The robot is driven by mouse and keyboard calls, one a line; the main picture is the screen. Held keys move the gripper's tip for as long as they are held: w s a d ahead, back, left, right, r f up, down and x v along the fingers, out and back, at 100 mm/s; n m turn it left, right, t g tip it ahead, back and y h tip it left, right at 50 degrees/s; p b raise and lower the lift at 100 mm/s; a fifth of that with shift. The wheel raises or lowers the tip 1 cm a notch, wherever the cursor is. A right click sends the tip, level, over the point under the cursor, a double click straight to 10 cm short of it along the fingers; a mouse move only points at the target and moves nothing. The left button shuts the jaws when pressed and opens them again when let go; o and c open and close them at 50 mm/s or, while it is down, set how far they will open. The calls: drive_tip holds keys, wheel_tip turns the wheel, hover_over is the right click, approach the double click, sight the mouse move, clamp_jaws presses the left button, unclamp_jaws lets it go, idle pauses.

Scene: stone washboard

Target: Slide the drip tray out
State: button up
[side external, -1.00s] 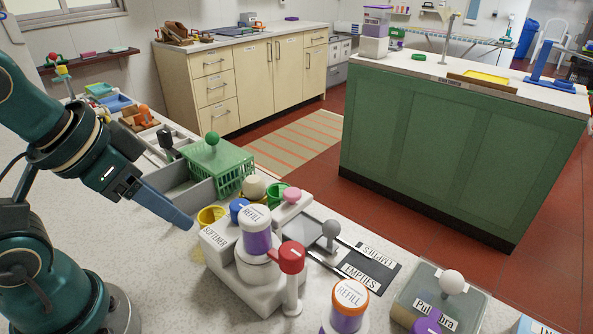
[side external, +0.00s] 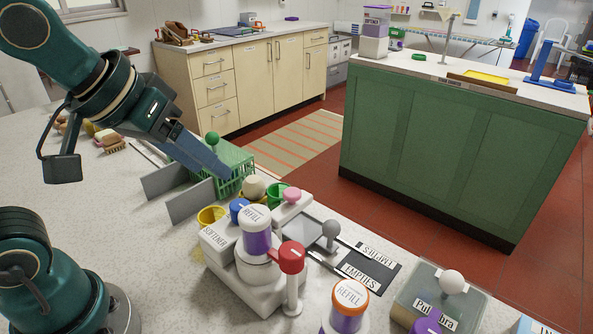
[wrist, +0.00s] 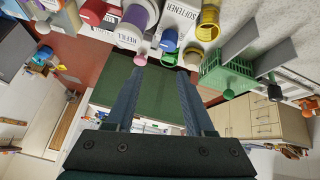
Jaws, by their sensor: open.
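The white dispenser (side external: 250,278) stands on the counter with a softener box and a purple-banded refill jar (side external: 256,230). A shallow grey tray (side external: 303,231), which looks like the drip tray, sits at its right side, with a grey ball knob (side external: 331,229) at its right end. My gripper (side external: 228,176) is in the air above and behind the dispenser, left of the tray and apart from it. In the wrist view my gripper (wrist: 158,75) shows two long blue fingers spread apart with nothing between them. I cannot make out the tray in the wrist view.
A red-topped handle (side external: 291,258) stands in front of the tray. A pink knob (side external: 291,195), cups and a green basket (side external: 236,168) crowd behind. A black labelled mat (side external: 372,268) lies to the right. A refill jar (side external: 349,305) stands at the front. The left counter is mostly clear.

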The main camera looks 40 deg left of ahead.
drive_tip(key=w+d, duration=0.2)
drive_tip(key=w, duration=0.3)
drive_tip(key=g+h, duration=0.1)
drive_tip(key=g, duration=0.1)
approach(329, 224)
drive_tip(key=x, duration=0.9)
drive_tip(key=shift+w+f, duration=0.1)
drive_tip(key=shift+f, duration=0.3)
clamp_jaws()
idle(0.7)
